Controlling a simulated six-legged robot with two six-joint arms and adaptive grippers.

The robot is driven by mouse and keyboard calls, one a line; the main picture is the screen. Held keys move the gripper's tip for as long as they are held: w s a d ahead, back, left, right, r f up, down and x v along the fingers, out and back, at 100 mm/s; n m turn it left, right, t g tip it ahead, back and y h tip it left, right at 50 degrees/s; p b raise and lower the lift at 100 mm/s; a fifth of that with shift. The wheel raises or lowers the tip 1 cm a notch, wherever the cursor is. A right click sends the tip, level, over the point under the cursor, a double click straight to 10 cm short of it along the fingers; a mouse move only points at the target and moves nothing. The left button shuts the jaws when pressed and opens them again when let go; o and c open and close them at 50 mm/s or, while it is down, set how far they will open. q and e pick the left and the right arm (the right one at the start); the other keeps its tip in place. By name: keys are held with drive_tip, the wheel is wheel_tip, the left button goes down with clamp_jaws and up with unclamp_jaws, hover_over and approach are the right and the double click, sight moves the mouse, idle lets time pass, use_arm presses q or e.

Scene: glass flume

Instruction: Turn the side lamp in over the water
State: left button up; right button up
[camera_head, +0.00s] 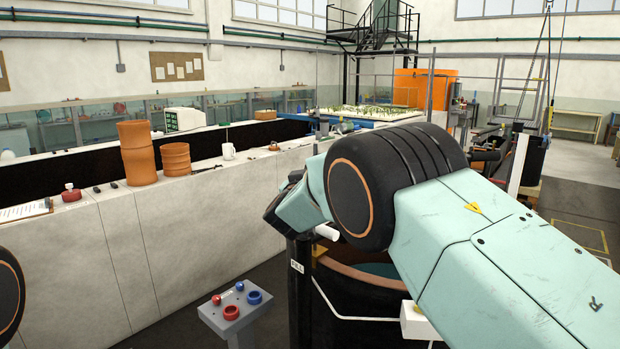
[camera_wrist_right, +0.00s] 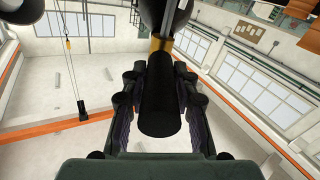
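In the right wrist view a dark cylinder (camera_wrist_right: 160,112) hangs below a brass collar (camera_wrist_right: 161,43), under a larger black part. It looks like a grip of the side lamp, but the lamp itself is not clearly visible. My right gripper (camera_wrist_right: 158,78) has one finger on each side of this cylinder. The fingers stand very close to it; whether they press on it is unclear. A black post (camera_head: 299,290) with a white label stands below the wrist. My left gripper is out of view.
A dark round tank (camera_head: 362,306) with a copper-coloured rim stands below my right arm. A grey button box (camera_head: 236,308) stands left of it.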

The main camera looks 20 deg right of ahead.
drive_tip(key=o, duration=0.4)
